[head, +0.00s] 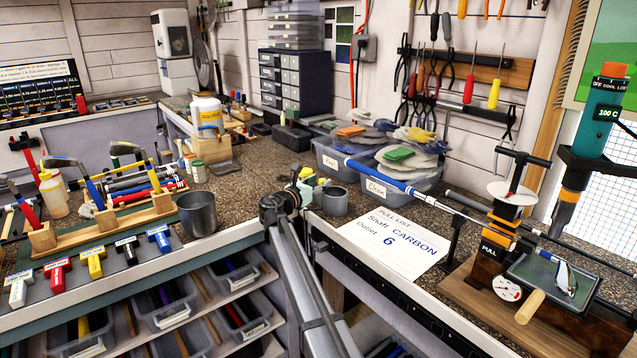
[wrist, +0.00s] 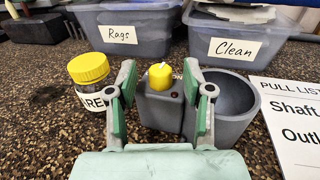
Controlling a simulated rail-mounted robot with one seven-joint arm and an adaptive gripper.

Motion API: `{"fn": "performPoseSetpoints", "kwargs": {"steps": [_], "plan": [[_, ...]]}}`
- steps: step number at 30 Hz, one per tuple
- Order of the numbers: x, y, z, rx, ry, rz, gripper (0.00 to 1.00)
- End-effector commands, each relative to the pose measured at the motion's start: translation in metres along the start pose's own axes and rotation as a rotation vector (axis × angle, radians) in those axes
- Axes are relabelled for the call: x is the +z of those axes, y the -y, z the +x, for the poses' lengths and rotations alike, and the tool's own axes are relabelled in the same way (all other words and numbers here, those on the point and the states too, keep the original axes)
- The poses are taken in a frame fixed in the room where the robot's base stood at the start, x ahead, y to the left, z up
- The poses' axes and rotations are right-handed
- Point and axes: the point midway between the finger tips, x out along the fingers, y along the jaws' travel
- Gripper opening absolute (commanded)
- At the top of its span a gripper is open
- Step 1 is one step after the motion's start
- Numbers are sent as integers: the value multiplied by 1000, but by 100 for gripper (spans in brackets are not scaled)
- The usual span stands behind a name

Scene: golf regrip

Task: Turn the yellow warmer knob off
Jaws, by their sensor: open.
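The yellow warmer knob (wrist: 160,77) sits on top of a small grey warmer box (wrist: 161,108) in the wrist view. A white mark shows at the knob's top, and part of the word "ON" shows beside it. A small dark red dot is on the box front. A grey cup (wrist: 236,100) adjoins the box on the right. My gripper (wrist: 160,74) is open, with one green-padded finger on each side of the knob; I cannot tell whether either touches it. In the head view my gripper (head: 290,196) is small, and the knob cannot be made out clearly.
A jar with a yellow lid (wrist: 88,68) stands close to my left finger. Behind are the Rags bin (wrist: 125,35) and the Clean bin (wrist: 235,47). A pull list sheet (head: 395,240) lies to the right. A dark metal cup (head: 197,214) stands left on the bench.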

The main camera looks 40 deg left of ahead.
Motion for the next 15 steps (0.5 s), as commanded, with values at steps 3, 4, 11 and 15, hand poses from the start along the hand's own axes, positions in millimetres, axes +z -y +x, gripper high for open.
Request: {"fn": "performPoseSetpoints", "kwargs": {"steps": [3, 4, 11, 15], "plan": [[0, 0, 2, 0, 0, 0, 51], [0, 0, 2, 0, 0, 0, 51], [0, 0, 2, 0, 0, 0, 30], [0, 0, 2, 0, 0, 0, 0]]}}
